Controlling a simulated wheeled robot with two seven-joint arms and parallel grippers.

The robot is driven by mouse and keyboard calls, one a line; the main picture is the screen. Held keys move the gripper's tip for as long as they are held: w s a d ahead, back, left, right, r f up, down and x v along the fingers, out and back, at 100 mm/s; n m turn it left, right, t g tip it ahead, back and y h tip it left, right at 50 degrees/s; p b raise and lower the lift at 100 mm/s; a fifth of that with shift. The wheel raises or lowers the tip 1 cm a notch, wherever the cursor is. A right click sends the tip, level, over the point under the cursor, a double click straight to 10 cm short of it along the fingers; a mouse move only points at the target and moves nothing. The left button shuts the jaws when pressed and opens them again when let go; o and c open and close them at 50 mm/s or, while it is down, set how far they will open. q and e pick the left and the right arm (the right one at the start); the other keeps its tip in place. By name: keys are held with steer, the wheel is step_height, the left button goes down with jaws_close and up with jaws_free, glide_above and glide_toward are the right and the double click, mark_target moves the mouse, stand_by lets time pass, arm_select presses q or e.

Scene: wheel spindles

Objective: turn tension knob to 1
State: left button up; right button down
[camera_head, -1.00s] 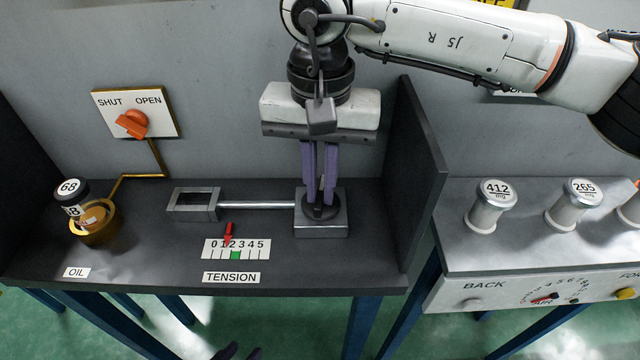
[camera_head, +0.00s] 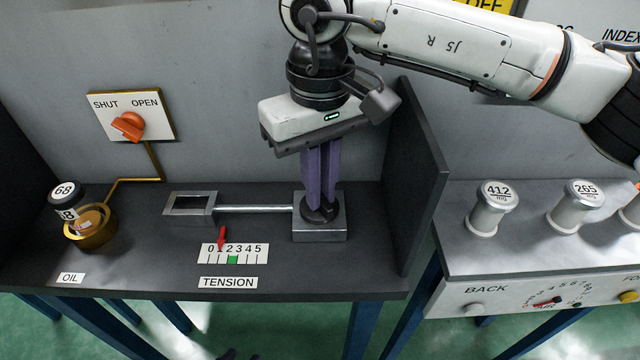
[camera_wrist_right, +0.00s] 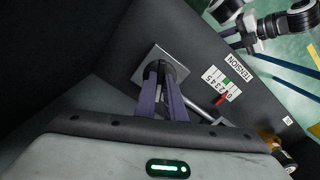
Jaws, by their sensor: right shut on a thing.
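The tension knob (camera_head: 320,213) is a dark round knob on a grey metal block at the right of the dark bench. My right gripper (camera_head: 319,205) comes down from above with its purple fingers shut on the knob; its fingers also show at the knob in the right wrist view (camera_wrist_right: 162,80). The tension scale (camera_head: 234,254) reads 0 to 5, with a green mark near 2 to 3. The red pointer (camera_head: 221,238) stands between 0 and 2, covering the 1. Part of my left arm shows in the right wrist view; its gripper's state is unclear.
A rod (camera_head: 255,209) joins the knob block to a metal frame (camera_head: 189,207). An orange valve handle (camera_head: 128,126) and oil cup (camera_head: 90,236) are at left. A dark upright panel (camera_head: 418,170) stands close right of the knob.

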steer(key=shift+r, duration=0.1)
stand_by(0.3)
steer(key=c, duration=1.8)
jaws_free()
steer(key=shift+c, duration=0.2)
step_height(320, 180, up, 10)
steer(key=p, duration=0.1)
steer(key=shift+r, duration=0.1)
